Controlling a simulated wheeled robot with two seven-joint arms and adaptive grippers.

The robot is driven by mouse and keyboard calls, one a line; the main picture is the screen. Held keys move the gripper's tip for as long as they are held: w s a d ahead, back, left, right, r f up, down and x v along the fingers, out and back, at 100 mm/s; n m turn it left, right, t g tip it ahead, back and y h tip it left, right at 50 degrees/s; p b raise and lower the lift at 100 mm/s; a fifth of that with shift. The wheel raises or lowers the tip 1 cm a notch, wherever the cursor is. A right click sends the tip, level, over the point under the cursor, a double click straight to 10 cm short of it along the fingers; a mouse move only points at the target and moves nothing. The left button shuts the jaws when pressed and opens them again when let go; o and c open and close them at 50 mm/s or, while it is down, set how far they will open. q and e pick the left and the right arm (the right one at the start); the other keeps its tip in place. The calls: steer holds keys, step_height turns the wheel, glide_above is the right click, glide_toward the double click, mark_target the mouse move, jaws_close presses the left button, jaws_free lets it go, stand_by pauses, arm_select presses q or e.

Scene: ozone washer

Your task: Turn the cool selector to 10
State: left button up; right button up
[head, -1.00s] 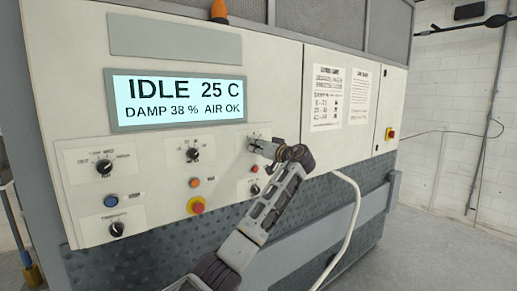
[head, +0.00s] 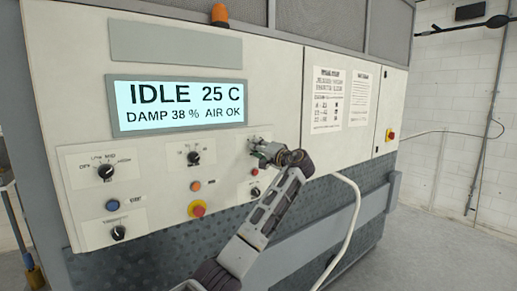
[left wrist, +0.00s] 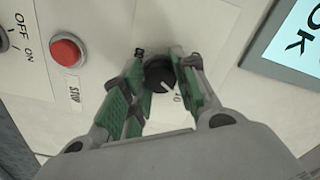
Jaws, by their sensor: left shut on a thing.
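The cool selector is a small round black knob (left wrist: 159,75) on the pale panel, seen in the left wrist view. A white mark shows on its lower face, near a partly covered printed number that looks like 10. My left gripper (left wrist: 158,82) has its green-padded fingers on either side of the knob, shut on it. My right gripper is in neither view.
A red stop button (left wrist: 67,50) sits beside the knob in the left wrist view. The display (head: 180,104) reads IDLE, 25 C. A red emergency button (head: 197,209) and other black knobs (head: 106,171) are left of my arm. A white hose (head: 354,215) hangs to the right.

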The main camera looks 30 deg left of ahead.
arm_select(q)
steer(key=shift+m, duration=0.8)
steer(key=shift+p, duration=0.3)
steer(key=o, duration=1)
steer(key=shift+d, duration=0.1)
steer(key=shift+v, duration=5.95)
steer(key=shift+f, duration=0.1)
steer(key=shift+w, duration=0.1)
